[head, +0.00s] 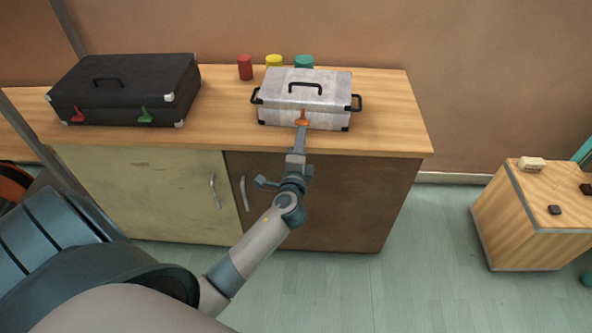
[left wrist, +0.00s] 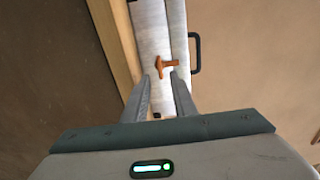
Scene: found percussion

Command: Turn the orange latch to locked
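The orange latch (head: 302,119) is on the front of the silver-white case (head: 280,90), which sits on the wooden counter. My left gripper (head: 301,128) is right in front of the latch. In the left wrist view its two fingers (left wrist: 162,78) are apart, with the latch at or just beyond the tips. I cannot tell whether they touch it. My right gripper is not in view.
A black case (head: 125,85) with a red latch and a green latch lies on the counter (head: 395,110) at left. Red (head: 245,68), yellow (head: 274,60) and teal (head: 304,61) cylinders stand behind the silver-white case. A wooden box (head: 535,220) stands on the floor at right.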

